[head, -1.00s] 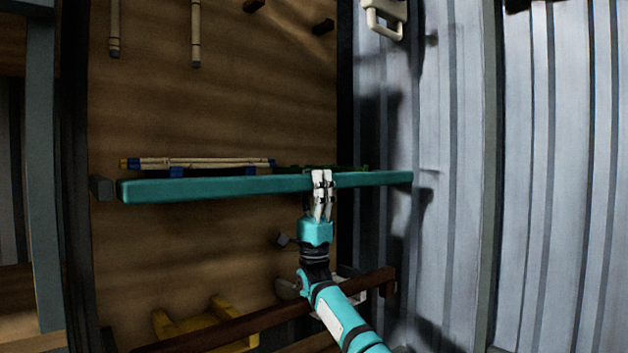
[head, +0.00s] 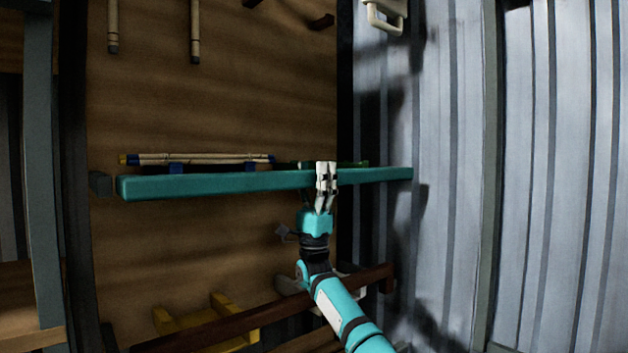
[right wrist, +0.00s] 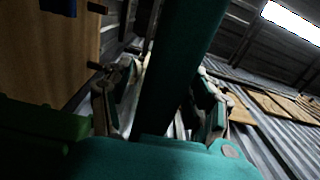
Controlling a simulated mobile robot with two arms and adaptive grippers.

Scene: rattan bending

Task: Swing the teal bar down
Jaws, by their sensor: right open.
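The teal bar (head: 220,184) runs level across the wooden wall panel in the head view. My right gripper (head: 326,172) is at the bar toward its right end, with its white fingers in front of the bar and reaching its top edge. In the right wrist view the bar (right wrist: 178,70) passes between the two open fingers (right wrist: 165,105), one on each side. Whether the fingers touch the bar I cannot tell. My left gripper is not in view.
Pale rattan poles (head: 200,159) with blue parts lie just above the bar. A dark red rail (head: 240,322) and a yellow stand (head: 205,321) are below. A corrugated metal wall (head: 450,150) is at the right. A grey block (head: 101,184) sits by the bar's left end.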

